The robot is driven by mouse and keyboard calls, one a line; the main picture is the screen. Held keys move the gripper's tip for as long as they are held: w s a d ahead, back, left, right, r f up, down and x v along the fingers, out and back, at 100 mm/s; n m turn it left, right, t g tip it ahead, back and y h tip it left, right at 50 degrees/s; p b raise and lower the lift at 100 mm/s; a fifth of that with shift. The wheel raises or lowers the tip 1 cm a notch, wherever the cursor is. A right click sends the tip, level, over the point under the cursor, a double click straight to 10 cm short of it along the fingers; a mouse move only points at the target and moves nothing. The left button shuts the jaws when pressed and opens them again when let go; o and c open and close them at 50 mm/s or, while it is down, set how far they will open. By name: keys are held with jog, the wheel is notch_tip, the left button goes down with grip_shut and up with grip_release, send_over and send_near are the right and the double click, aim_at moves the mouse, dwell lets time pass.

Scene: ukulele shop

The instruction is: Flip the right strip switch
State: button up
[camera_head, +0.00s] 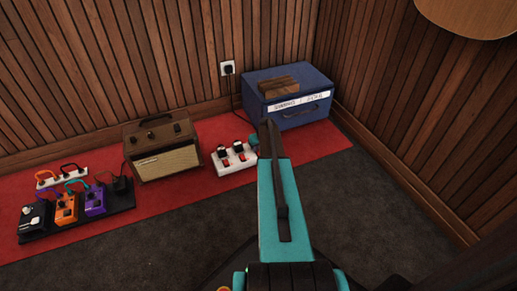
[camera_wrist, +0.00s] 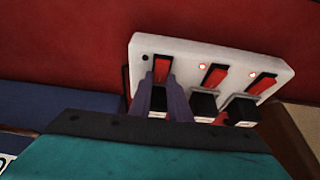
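The white power strip (camera_head: 236,158) lies on the red rug and carries red switches and dark plugs. In the wrist view the strip (camera_wrist: 190,45) shows three red switches. The middle switch (camera_wrist: 214,78) and the one at picture right (camera_wrist: 260,84) have lit red lamps. Contact cannot be told. In the head view my arm hides the fingertips.
A brown amplifier (camera_head: 163,150) stands left of the strip. A pedalboard (camera_head: 110,208) is farther left. A wall outlet (camera_head: 227,68) holds a plug. Grey carpet is open in front.

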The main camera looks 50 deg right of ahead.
jog(key=shift+w+r+p, duration=0.15)
jog(key=shift+r+p, duration=0.05)
jog(key=shift+p, duration=0.85)
grip_shut()
jog(key=p, duration=0.2)
jog(key=g+p, duration=0.1)
jog(key=p, duration=0.1)
jog(key=shift+w+d+f+g+y, duration=0.1)
jog(key=shift+d+f+g+y, duration=0.05)
jog(key=shift+g+y, duration=0.2)
jog(key=o, duration=0.8)
grip_release()
jog(key=p+v, duration=0.5)
jog(key=v, duration=0.8)
jog(key=shift+r, duration=0.35)
